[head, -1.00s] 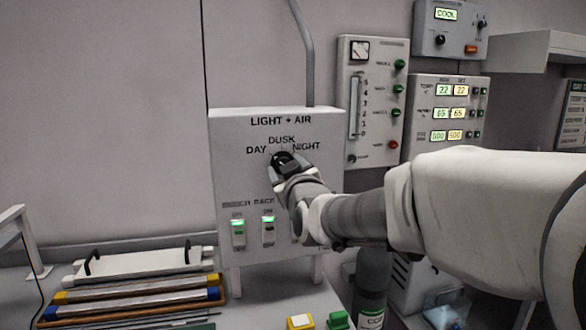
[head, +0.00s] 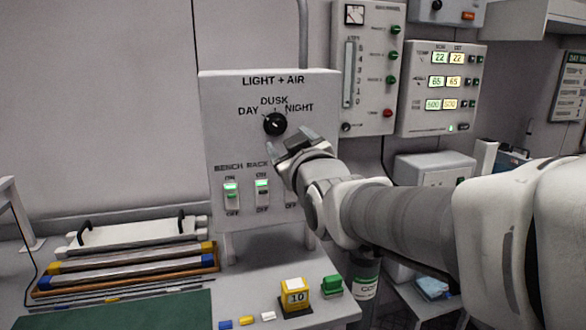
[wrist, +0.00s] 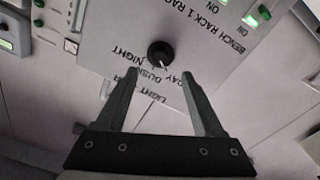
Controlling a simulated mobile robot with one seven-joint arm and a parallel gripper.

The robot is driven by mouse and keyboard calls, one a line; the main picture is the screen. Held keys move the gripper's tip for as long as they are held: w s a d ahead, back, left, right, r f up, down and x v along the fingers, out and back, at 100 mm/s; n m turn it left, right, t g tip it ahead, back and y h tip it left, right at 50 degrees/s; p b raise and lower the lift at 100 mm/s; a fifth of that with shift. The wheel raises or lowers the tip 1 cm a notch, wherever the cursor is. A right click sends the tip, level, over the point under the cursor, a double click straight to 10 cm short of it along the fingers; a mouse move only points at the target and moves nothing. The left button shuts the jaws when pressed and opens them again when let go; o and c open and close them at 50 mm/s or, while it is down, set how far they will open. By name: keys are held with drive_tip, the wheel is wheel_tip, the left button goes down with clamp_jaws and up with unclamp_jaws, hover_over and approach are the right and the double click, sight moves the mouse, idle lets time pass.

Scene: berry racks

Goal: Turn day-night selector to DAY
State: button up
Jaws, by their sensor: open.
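The day-night selector is a round black knob (head: 275,124) on the upper part of the white LIGHT + AIR panel (head: 218,150). DAY is printed at its left, DUSK above and NIGHT at its right. In the wrist view the knob (wrist: 159,53) appears upside down, beyond the fingertips. Its pale mark seems to lean to the DAY side of DUSK, but the exact setting is hard to tell. My gripper (head: 303,147) is open and empty, just below and right of the knob, apart from it. In the wrist view both fingers of my gripper (wrist: 160,75) are spread.
Lit rack switches (head: 231,193) sit low on the same panel. A gauge panel (head: 365,70) and a display panel (head: 443,90) stand to the right. Trays and bars (head: 130,262) lie on the bench at left. A yellow block marked 10 (head: 296,296) stands in front.

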drive_tip(key=v, duration=0.9)
drive_tip(key=shift+s+b, duration=0.15)
drive_tip(key=shift+b, duration=0.3)
drive_tip(key=shift+r, duration=0.1)
drive_tip(key=s+d+f+m+g+h, duration=0.2)
drive_tip(key=s+d+f+m+g, duration=0.3)
drive_tip(key=s+f, duration=0.4)
drive_tip(key=s+d+f+m+g+h, duration=0.25)
drive_tip(key=s+d+f+g, duration=0.45)
drive_tip(key=f, duration=0.4)
wheel_tip(320, 180, up, 12)
drive_tip(key=p, duration=1.2)
drive_tip(key=shift+s, duration=0.2)
drive_tip(key=shift+o, duration=0.2)
drive_tip(key=shift+d, duration=0.15)
